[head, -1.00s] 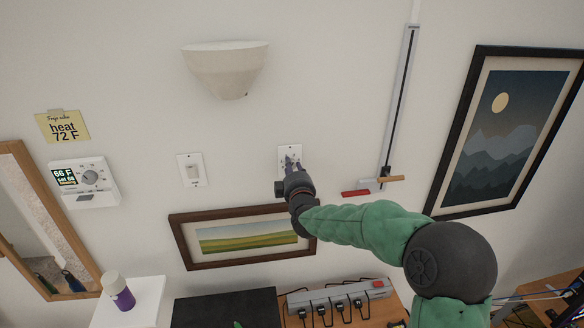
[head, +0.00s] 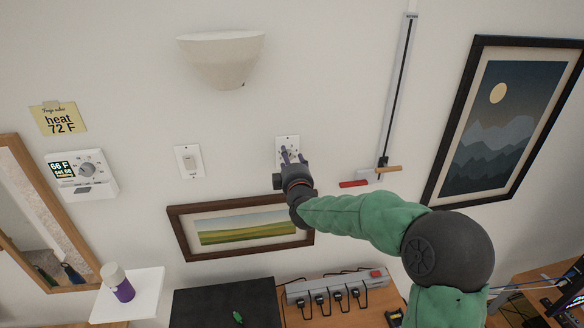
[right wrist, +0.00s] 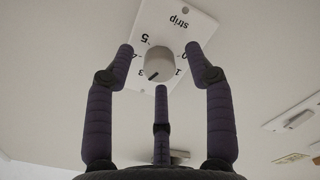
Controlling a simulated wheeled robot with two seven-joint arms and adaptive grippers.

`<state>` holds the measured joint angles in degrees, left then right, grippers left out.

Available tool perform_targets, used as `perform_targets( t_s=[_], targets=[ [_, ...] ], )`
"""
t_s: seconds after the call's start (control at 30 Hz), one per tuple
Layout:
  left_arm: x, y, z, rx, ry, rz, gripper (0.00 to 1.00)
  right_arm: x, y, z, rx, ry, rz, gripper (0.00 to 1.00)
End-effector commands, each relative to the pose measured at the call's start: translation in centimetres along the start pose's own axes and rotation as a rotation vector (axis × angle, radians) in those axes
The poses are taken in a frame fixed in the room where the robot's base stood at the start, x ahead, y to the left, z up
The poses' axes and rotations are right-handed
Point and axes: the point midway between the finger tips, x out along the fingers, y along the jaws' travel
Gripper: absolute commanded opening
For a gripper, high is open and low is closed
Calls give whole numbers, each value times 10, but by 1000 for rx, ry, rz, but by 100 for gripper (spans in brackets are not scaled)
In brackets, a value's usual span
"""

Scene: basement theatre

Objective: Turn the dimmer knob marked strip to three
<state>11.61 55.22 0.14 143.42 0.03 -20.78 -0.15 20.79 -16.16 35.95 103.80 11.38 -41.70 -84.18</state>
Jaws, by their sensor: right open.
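The strip dimmer is a white wall plate (head: 288,142) in the head view, partly behind my right gripper (head: 293,156). In the right wrist view the plate (right wrist: 192,28) appears upside down, with the word strip and printed numbers. Its round pale knob (right wrist: 159,60) has a dark mark on its lower left, close to the 3. My right gripper's fingers are spread open, with one on each side of the knob and a third below it in the picture. They appear clear of the knob. Some numbers are hidden by the fingers. My left gripper is not in view.
A light switch (head: 189,162) and a thermostat (head: 81,175) are to the left. A landscape picture (head: 240,228) hangs just below the dimmer. A vertical slider (head: 399,90) with a wooden handle is to the right. A power strip (head: 337,286) lies on the desk below.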

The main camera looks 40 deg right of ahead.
Motion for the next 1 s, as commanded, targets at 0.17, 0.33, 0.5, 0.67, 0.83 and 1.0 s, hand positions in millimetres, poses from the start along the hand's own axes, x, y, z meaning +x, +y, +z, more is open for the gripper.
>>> perform_targets(
  t_s=[0.17, 0.33, 0.5, 0.67, 0.83, 1.0],
  targets=[
    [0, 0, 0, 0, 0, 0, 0, -19, 1, 0, 1, 1, 1, 54],
    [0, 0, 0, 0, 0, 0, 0, -48, 1, -1, -1, 2, 1, 54],
    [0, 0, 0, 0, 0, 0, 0, -78, 0, 0, 1, 1, 0, 54],
    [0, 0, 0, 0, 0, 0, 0, -100, 0, 0, 0, 0, -1, 54],
    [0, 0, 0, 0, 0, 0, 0, -114, -1, 0, 0, 0, -1, 54],
    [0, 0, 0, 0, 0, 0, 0, -118, -1, 0, 0, -1, -2, 54]
  ],
)
